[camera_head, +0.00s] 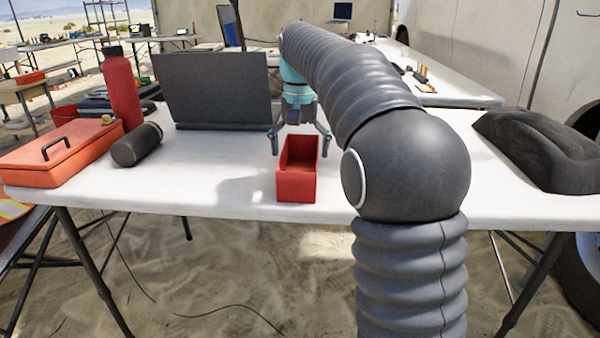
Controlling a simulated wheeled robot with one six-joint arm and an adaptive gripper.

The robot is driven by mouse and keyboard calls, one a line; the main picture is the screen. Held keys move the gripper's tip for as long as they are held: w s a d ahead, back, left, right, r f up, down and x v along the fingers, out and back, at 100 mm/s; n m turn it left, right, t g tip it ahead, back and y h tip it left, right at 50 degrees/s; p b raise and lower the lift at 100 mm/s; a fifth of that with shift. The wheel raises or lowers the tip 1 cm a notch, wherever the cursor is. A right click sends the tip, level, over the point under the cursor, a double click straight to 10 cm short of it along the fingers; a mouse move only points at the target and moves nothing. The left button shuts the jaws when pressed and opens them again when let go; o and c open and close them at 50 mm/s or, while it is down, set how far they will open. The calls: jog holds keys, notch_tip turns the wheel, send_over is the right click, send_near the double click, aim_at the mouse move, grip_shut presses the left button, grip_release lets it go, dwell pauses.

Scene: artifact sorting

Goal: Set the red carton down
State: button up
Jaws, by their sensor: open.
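The red carton (297,184) is an open-topped, narrow box. It sits upright on the white table (225,180), close to its front edge. My gripper (301,142) is open above and around the far part of the carton, one finger on its left side and one near its right side. The fingers look spread wider than the carton. I cannot tell whether either finger touches it.
A dark laptop (212,90) stands behind on the left. A black cylinder (137,145), a red bottle (121,88) and an orange toolbox (62,153) are at the left. A dark bag-like object (540,148) lies at the right. The table just left of the carton is clear.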

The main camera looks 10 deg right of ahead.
jog(key=shift+f, duration=1.35)
jog(key=c, duration=1.1)
jog(key=shift+o, duration=0.2)
jog(key=shift+r, duration=0.15)
